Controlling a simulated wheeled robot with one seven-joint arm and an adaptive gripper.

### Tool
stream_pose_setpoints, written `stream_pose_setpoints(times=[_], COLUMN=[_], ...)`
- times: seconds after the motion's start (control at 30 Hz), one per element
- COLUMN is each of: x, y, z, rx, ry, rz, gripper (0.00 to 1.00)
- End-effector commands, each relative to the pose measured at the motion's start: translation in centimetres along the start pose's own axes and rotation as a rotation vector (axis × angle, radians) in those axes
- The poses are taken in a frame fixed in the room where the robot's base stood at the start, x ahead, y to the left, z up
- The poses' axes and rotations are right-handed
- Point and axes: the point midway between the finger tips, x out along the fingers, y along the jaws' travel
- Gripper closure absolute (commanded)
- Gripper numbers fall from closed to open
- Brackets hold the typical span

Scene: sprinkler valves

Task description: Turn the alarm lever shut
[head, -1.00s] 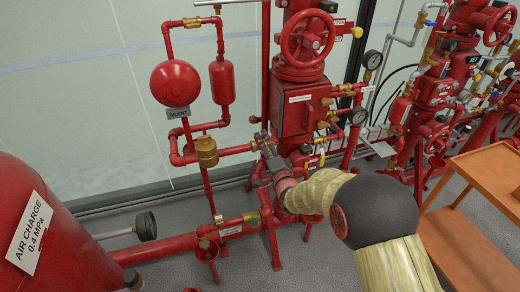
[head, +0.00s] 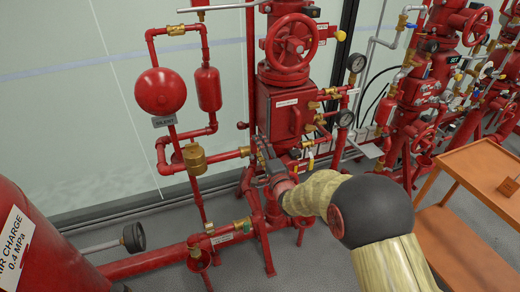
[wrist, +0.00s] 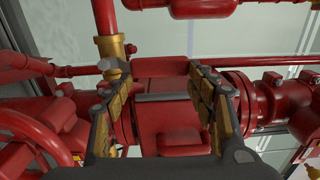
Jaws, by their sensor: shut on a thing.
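My gripper (head: 264,160) is at the red valve assembly (head: 290,118), low on its front left side. In the wrist view my gripper (wrist: 158,72) has its two padded fingers on either side of a short red piece (wrist: 160,68), and they are shut on it. I take this piece to be the alarm lever, though its full shape is hidden. A grey bar (wrist: 165,97) and a red body lie behind and below it. In the head view my own wrist hides most of the lever area. The red alarm bell (head: 160,91) hangs at upper left above a "SILENT" sign (head: 164,121).
A red handwheel (head: 291,42) tops the valve, with gauges (head: 345,118) at its right. A red tank (head: 25,245) stands at lower left and an orange cart (head: 485,165) at right. Pipes crowd the gripper; grey floor shows below.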

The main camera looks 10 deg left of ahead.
Motion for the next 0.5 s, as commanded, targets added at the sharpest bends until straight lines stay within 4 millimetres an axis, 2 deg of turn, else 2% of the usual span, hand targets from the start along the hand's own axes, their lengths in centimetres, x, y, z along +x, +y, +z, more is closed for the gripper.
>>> stream_pose_setpoints(times=[0.03,0.07,0.1,0.4,0.5], x=[-0.28,-0.27,-0.27,-0.22,-0.15], y=[1.08,1.08,1.07,0.84,0.6], z=[0.46,0.46,0.46,0.34,0.25], rx=[0.008,0.008,0.008,0.005,0.004], ry=[-0.006,-0.007,-0.007,-0.005,-0.003], rz=[0.018,0.018,0.018,0.014,0.01], gripper=[0.89,0.89,0.43,0.26,0.25])
